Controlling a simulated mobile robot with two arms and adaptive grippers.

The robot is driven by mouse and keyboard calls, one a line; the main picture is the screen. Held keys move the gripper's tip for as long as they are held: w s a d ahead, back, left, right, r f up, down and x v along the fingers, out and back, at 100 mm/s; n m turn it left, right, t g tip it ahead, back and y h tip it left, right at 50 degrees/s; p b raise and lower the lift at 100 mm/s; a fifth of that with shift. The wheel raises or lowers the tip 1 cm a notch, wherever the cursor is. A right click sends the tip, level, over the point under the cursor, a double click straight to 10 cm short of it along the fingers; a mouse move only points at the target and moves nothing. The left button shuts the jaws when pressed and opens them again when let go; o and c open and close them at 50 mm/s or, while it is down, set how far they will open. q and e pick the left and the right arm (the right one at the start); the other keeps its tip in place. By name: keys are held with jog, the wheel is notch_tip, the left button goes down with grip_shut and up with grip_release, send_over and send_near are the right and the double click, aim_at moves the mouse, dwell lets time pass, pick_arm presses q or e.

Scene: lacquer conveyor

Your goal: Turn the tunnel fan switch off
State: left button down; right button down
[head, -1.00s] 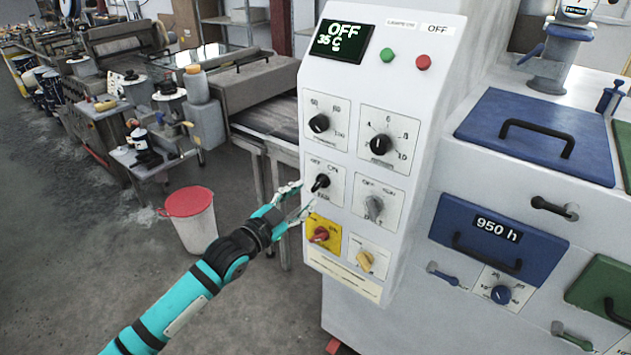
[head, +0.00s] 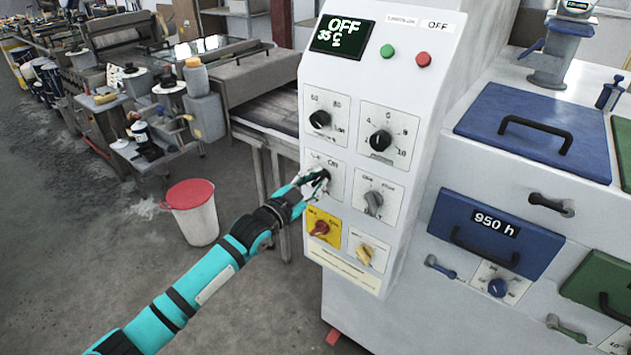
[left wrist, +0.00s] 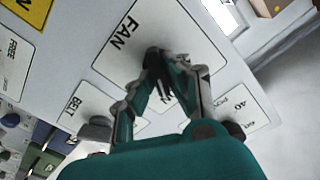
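The tunnel fan switch (left wrist: 153,58) is a dark knob on a white plate marked FAN in the left wrist view. In the head view, its plate (head: 336,190) is at the left of the control panel's middle row, and the knob is mostly hidden by my gripper. My left gripper (head: 321,178) is at this knob; in the left wrist view its fingertips (left wrist: 162,72) converge at the knob, one on each side. Whether they press on it is unclear. The knob's exact pointing direction is hidden. My right gripper is not in view.
Beside the fan switch is a grey knob (head: 373,203); below are a red knob on yellow (head: 320,228) and a yellowish knob (head: 365,255). Black knobs (head: 320,119) (head: 380,140) sit above. The display (head: 342,37) reads OFF, 35 C. A red-lidded bin (head: 191,212) stands left.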

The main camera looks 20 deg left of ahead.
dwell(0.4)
pick_arm(q)
jog(key=shift+n, duration=0.3)
jog(key=n, duration=0.5)
jog(key=shift+a+n, duration=0.1)
jog(key=shift+n, duration=0.2)
jog(key=n, duration=0.4)
jog(key=shift+a+n, duration=0.1)
jog(key=shift+n, duration=0.2)
jog(key=shift+w+a+n, duration=0.1)
jog(key=shift+n, duration=1.5)
jog(key=c, duration=1.3)
grip_release()
jog(key=shift+c, duration=0.2)
